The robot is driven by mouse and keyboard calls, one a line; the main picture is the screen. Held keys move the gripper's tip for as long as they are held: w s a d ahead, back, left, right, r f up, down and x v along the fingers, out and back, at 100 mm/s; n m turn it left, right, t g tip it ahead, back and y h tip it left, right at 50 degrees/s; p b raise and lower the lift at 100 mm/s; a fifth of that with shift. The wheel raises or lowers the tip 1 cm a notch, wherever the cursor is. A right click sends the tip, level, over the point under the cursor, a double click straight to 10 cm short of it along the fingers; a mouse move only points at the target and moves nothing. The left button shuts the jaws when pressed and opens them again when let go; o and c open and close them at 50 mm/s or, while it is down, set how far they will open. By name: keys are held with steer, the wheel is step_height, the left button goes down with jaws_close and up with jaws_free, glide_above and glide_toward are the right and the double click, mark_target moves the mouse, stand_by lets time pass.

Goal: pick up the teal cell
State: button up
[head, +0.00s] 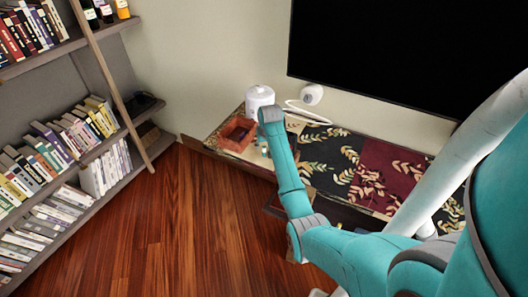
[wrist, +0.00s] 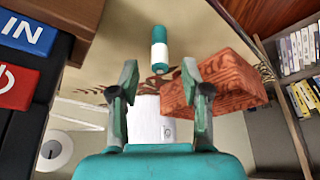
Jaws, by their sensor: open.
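The teal cell (wrist: 159,50) is a small cylinder, teal with a white band, in the upper middle of the wrist view. My gripper (wrist: 159,72) is open, with one finger on each side of the picture's middle. The cell shows between and just beyond the fingertips, with no finger touching it that I can see. In the head view my arm reaches over the left end of the long low cabinet, and I cannot clearly make out the cell or the fingers there.
A reddish wooden box (head: 237,134) and a white canister (head: 259,97) stand at the cabinet's left end. The box (wrist: 235,80) shows close beside the right finger in the wrist view. A bookshelf (head: 70,140) stands left; a dark screen (head: 400,50) is on the wall.

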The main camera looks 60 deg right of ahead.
jaws_close()
steer(key=shift+r, duration=0.15)
